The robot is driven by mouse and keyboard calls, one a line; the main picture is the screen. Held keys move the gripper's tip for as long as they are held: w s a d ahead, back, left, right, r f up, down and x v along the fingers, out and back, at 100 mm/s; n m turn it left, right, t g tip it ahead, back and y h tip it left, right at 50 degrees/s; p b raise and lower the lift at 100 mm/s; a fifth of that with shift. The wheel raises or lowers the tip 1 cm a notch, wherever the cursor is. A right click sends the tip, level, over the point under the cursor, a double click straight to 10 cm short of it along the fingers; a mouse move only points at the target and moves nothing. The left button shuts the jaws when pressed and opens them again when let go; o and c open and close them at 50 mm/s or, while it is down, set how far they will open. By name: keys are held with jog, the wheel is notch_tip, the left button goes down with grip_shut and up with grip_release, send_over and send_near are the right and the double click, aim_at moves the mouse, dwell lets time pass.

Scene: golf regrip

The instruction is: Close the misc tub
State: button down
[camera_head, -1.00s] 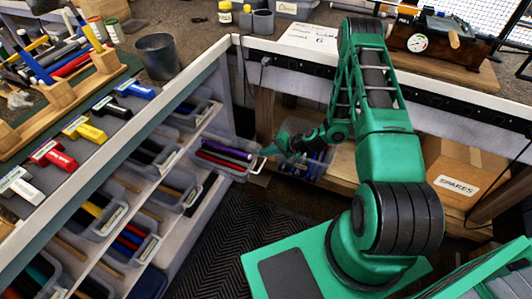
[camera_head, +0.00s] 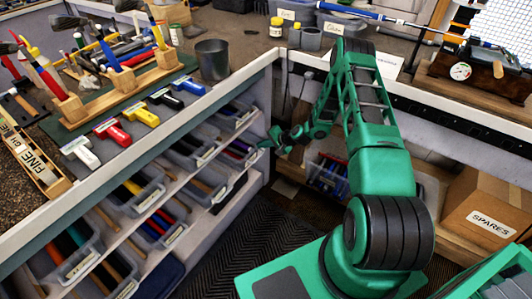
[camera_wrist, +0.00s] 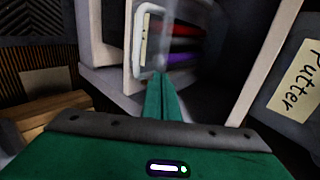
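My gripper (camera_head: 264,144) is right at the tub's front. In the wrist view my gripper's green fingers (camera_wrist: 160,82) are together, with their tips at or very near the tub's front edge. Blur hides whether they touch it or pinch its handle.
Other tubs of grips (camera_head: 145,195) fill the shelf rows to the left. A bin of grips (camera_head: 328,172) stands under the bench, and a SPARES box (camera_head: 487,212) is at the right. A Putter label (camera_wrist: 297,80) shows at the right of the wrist view.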

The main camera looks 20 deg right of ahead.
jog(key=w+a, duration=0.1)
jog(key=w, duration=0.1)
jog(key=shift+w+a, duration=0.3)
jog(key=shift+a, duration=0.05)
jog(key=shift+w+a+r, duration=0.1)
jog(key=shift+w+a, duration=0.1)
jog(key=shift+w, duration=0.1)
jog(key=shift+w, duration=0.1)
